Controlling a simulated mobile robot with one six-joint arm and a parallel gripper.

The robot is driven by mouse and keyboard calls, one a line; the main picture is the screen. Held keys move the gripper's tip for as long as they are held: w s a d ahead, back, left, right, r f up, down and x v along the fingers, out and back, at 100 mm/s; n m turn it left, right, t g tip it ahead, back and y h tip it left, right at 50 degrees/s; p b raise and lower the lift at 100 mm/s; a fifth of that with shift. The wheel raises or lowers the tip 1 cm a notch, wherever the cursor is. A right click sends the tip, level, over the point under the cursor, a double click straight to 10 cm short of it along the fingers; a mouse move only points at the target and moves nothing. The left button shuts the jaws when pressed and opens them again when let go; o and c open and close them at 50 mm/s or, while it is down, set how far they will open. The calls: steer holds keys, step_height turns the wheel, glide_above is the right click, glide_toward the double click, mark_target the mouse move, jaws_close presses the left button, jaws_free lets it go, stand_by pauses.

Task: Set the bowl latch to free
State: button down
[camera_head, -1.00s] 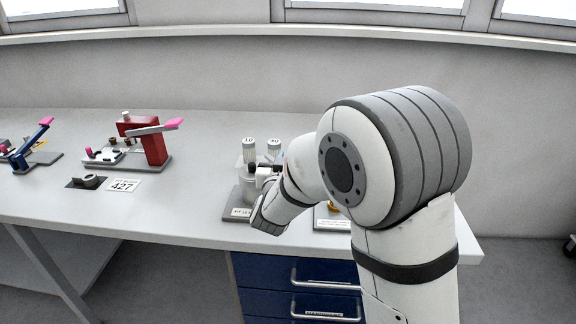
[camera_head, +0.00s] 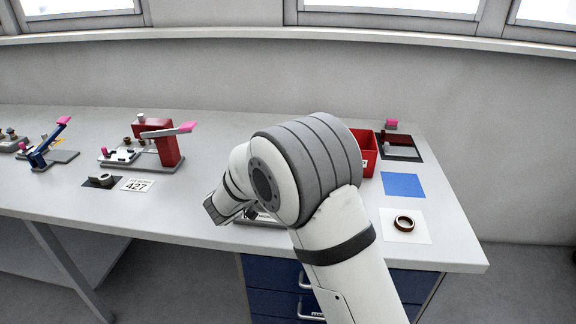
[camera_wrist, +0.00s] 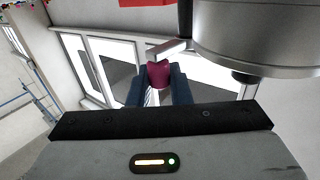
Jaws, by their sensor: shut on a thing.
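In the wrist view, a magenta knob (camera_wrist: 158,74) on a flat metal lever (camera_wrist: 168,48) sits between the two blue fingers of my gripper (camera_wrist: 159,88). The fingers are shut on this latch knob. The lever reaches toward a large silver round body (camera_wrist: 255,35), seemingly the bowl, at the upper right. In the head view my arm hides the bowl, the latch and my fingertips. Only part of a grey base plate (camera_head: 262,221) shows below my arm.
Left on the bench stand a red clamp fixture (camera_head: 160,140) with a pink-tipped lever and a blue one (camera_head: 40,158). A 427 card (camera_head: 138,185) lies in front.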

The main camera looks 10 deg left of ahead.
steer(key=shift+r, duration=0.2)
steer(key=c, duration=1.4)
jaws_free()
steer(key=shift+f, duration=0.1)
steer(key=v, duration=0.7)
steer(key=shift+s+a+b, duration=0.3)
steer(key=shift+b, duration=0.05)
